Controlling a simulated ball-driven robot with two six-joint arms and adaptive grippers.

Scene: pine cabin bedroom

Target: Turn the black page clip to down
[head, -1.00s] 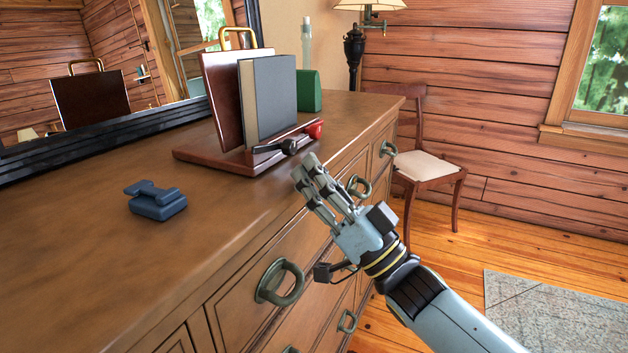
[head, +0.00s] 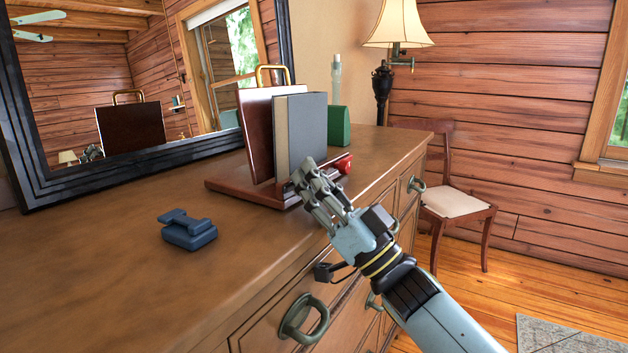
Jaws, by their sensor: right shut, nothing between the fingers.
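A wooden book stand (head: 232,184) with a brass handle stands on the dresser and holds an upright grey book (head: 305,128). A red clip (head: 343,163) shows at the right of the stand's front ledge. The black page clip is hidden now behind my right gripper's fingers. My right gripper (head: 308,176) is shut and empty, its fingertips in front of the lower part of the book, at the ledge. I cannot tell whether it touches the clip. My left gripper is not in view.
A blue block-like object (head: 187,230) lies on the dresser top (head: 110,270) to the left. A green block (head: 339,127) and a lamp (head: 384,85) stand behind the stand. A mirror (head: 40,150) backs the dresser. A chair (head: 452,202) is at the right. The front left top is clear.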

